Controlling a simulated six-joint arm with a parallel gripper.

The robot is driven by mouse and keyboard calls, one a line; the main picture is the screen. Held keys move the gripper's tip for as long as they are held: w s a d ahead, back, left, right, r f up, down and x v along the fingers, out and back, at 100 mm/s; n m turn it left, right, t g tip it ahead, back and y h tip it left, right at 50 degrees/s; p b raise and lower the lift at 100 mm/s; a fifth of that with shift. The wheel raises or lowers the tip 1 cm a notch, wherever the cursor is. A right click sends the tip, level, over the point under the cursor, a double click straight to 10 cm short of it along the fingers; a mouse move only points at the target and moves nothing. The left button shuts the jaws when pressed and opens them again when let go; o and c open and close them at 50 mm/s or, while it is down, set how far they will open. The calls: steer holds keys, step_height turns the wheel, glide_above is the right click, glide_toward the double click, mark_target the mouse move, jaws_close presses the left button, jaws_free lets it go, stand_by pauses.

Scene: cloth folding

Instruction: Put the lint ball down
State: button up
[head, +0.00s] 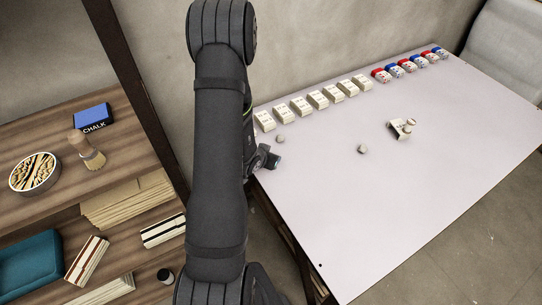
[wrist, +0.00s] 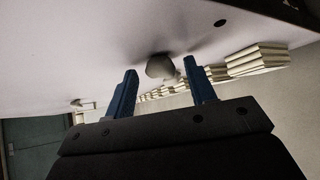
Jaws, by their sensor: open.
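A small grey lint ball (head: 280,139) lies on the pale table top near its left end, in front of the row of cream blocks. In the wrist view the lint ball (wrist: 160,66) rests against the table surface, just past my fingertips and between their lines. My gripper (wrist: 165,85) is open, with a blue finger on each side and clear gaps to the ball. In the head view my gripper (head: 268,160) is low at the table's left edge, partly hidden by my arm. Another lint ball (head: 362,149) lies near the middle of the table.
A row of cream blocks (head: 311,98) and red and blue blocks (head: 407,66) lines the back of the pale table (head: 370,220). A separate block (head: 396,129) has small round pieces beside or on it. The front of the table is clear. A wooden shelf (head: 50,130) stands left.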

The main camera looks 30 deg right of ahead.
steer(key=shift+w+d+f, duration=0.1)
jaws_close()
stand_by(0.7)
